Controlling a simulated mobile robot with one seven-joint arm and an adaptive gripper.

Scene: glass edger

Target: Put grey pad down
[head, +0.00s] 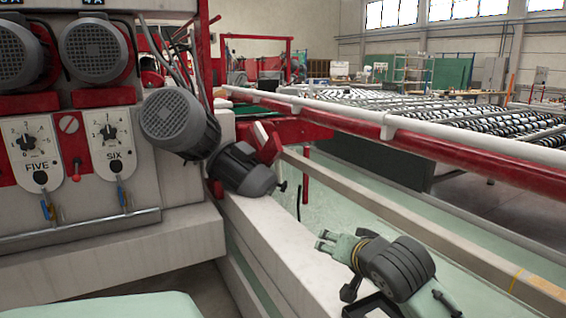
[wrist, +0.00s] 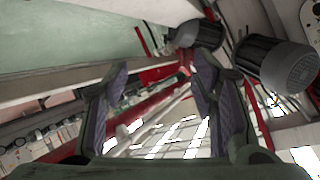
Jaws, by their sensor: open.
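I cannot make out a grey pad as a separate thing in either view. My gripper (wrist: 160,78) is open in the wrist view, with its two dark, purplish-faced fingers apart and no object held between them. In the head view my gripper (head: 325,241) is small, at the end of my arm at the lower right. It shows above or in front of the long pale machine beam; the picture does not tell whether it touches. It points left and away.
Dark grey motors (head: 181,124) and (head: 241,170) jut out left of my arm; they show at the upper right in the wrist view (wrist: 277,66). A control panel (head: 70,150) stands at the left. A red-and-white rail (head: 400,123) and roller conveyor (head: 480,117) lie beyond.

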